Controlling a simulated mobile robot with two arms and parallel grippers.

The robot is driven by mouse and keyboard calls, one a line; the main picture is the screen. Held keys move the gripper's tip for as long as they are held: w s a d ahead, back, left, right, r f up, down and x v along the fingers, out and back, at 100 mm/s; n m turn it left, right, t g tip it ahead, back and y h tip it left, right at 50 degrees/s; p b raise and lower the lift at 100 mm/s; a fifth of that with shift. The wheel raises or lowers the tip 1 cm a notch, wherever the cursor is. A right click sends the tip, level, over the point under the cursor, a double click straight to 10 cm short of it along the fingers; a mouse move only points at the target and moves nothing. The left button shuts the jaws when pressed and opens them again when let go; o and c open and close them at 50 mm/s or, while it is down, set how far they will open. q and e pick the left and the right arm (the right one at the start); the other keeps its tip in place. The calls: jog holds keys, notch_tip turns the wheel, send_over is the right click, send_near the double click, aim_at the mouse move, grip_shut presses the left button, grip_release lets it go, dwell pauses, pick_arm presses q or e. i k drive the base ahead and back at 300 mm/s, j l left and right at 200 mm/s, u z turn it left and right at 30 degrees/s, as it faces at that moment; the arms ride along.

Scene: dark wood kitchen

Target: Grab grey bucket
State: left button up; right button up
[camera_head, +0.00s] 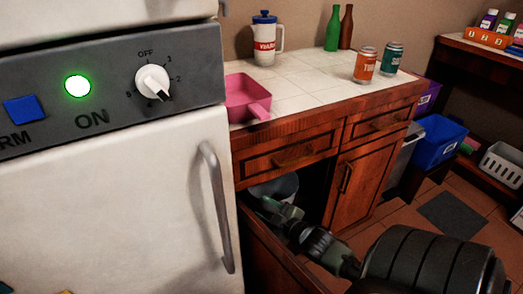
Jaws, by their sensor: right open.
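A grey bucket (283,186) stands inside the open lower cabinet, below the drawers. Only its upper part shows; its lower part is hidden by my right gripper and the open cabinet door. My right gripper (272,207) is at the cabinet opening, just in front of the bucket, and is open. I cannot tell whether its fingers touch the bucket. My left gripper is not in view.
The open cabinet door (274,251) stands beside my right arm. A white appliance (110,205) with a handle fills the left. The countertop (310,85) holds a pink pan (246,96), cans, bottles and a jug. A blue bin (436,142) stands right.

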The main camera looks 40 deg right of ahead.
aim_at(283, 188)
jog(key=k+j, duration=0.1)
jog(key=k, duration=0.4)
jog(key=k+j, duration=0.1)
jog(key=k, duration=0.4)
